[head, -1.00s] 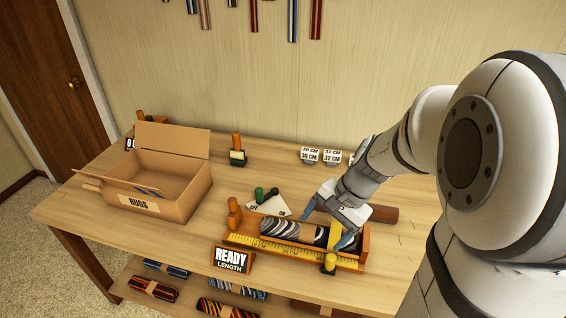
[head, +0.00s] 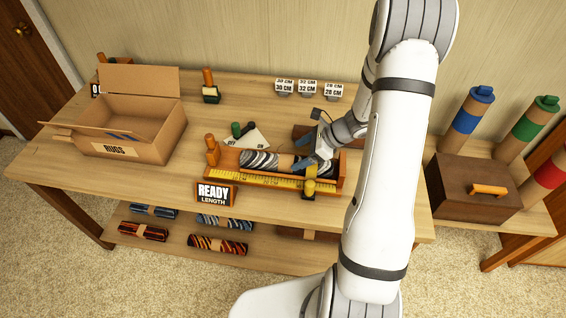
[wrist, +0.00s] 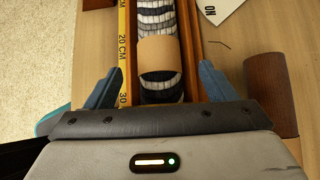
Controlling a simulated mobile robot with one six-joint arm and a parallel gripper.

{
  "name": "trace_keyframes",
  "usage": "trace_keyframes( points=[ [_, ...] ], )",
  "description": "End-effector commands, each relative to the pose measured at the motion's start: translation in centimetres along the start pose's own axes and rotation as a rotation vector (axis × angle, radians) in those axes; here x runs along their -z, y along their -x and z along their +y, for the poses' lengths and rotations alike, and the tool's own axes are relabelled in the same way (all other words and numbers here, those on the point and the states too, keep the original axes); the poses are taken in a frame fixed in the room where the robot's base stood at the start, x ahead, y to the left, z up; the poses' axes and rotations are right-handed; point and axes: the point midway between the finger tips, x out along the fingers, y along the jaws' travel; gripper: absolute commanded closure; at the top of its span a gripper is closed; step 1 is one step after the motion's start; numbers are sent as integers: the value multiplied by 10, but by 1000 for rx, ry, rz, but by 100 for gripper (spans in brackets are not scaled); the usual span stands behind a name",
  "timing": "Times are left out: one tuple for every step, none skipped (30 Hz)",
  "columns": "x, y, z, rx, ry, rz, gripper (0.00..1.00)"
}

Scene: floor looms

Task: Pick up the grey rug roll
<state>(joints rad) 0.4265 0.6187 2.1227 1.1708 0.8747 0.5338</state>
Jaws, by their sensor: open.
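The grey rug roll (head: 262,161), striped grey, white and black with a tan band, lies in the wooden measuring tray (head: 225,161) with a yellow ruler along its front. In the wrist view the roll (wrist: 157,20) runs up the middle, and its tan band (wrist: 158,54) is between and just ahead of the fingers. My gripper (head: 316,160) is over the right part of the tray. In the wrist view my gripper (wrist: 156,88) is open, with one blue finger outside each long side of the tray. The roll's near end is hidden by the gripper body.
A cardboard box labelled RUGS (head: 168,135) stands open at the left. A READY LENGTH sign (head: 215,194) stands before the tray. A brown cylinder (wrist: 270,95) lies right of the gripper. Several rolls (head: 218,245) lie on the lower shelf. A dark lidded box (head: 470,190) is at right.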

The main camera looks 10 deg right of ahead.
Motion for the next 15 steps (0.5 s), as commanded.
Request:
trace_keyframes(
  points=[
    [-2, -9, 0, -5, 0, 0, 22],
    [-2, -13, 0, -5, 0, 0, 22],
    [-3, -20, -1, -5, 0, 0, 22],
    [-2, -24, -1, -5, 1, 0, 22],
    [-2, -28, -1, -3, 1, 0, 22],
    [-2, -32, -1, -2, 1, 0, 22],
    [-2, -35, -1, -3, 1, 0, 22],
    [-2, -37, -1, -2, 1, 0, 22],
    [-2, -38, -1, -1, 1, 0, 22],
    [-2, -39, -1, -1, 1, 0, 22],
    [-1, -39, -1, 0, 2, 0, 22],
    [-1, -39, -1, 0, 2, 0, 22],
    [-1, -39, -1, 0, 2, 0, 22],
    [-1, -39, -1, 0, 2, 0, 22],
    [-1, -39, -1, 0, 2, 0, 22]
  ],
)
